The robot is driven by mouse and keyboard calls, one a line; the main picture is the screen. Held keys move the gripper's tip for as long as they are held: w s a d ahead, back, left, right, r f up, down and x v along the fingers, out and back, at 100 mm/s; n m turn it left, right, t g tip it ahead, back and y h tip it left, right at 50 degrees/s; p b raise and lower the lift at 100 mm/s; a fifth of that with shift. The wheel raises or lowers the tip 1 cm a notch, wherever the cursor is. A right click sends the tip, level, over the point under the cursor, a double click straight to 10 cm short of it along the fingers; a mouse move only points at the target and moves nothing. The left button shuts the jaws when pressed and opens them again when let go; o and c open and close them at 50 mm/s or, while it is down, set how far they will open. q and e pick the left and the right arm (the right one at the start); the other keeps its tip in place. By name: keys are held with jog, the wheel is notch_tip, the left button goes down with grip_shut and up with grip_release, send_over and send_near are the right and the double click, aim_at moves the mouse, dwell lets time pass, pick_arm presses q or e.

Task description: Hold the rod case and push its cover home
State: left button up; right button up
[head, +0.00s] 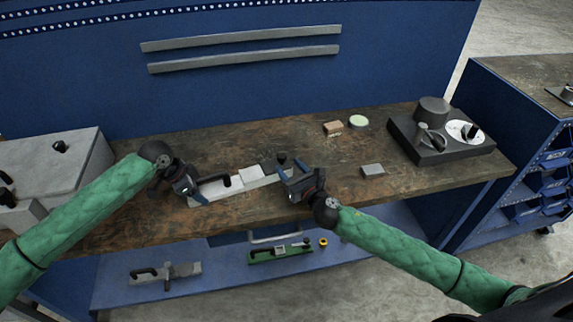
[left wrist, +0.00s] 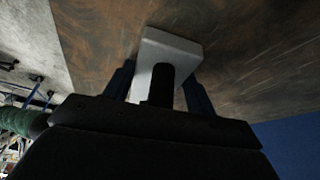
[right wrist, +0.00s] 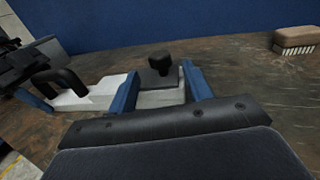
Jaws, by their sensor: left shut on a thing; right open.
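The rod case (head: 226,189) is a long, low, pale case lying on the workbench, with a black handle on top. My left gripper (head: 192,190) is shut on its left end; in the left wrist view the pale end block (left wrist: 168,48) sits between the fingers. A dark grey plate with a black knob, seemingly the cover (right wrist: 153,78), is at the right end of the case. My right gripper (head: 292,174) is open at that end. In the right wrist view its blue fingers stand either side of the plate, and contact is unclear. My right gripper partly hides this end in the head view.
A brush (head: 333,128), a round pale tin (head: 358,121) and a small grey block (head: 372,169) lie to the right. A dark box with a dial (head: 440,140) stands at the bench's right end. A grey cabinet (head: 60,165) is at left. The bench behind the case is clear.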

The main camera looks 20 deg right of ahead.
jog(key=v, duration=0.9)
pick_arm(q)
jog(key=o, duration=1.5)
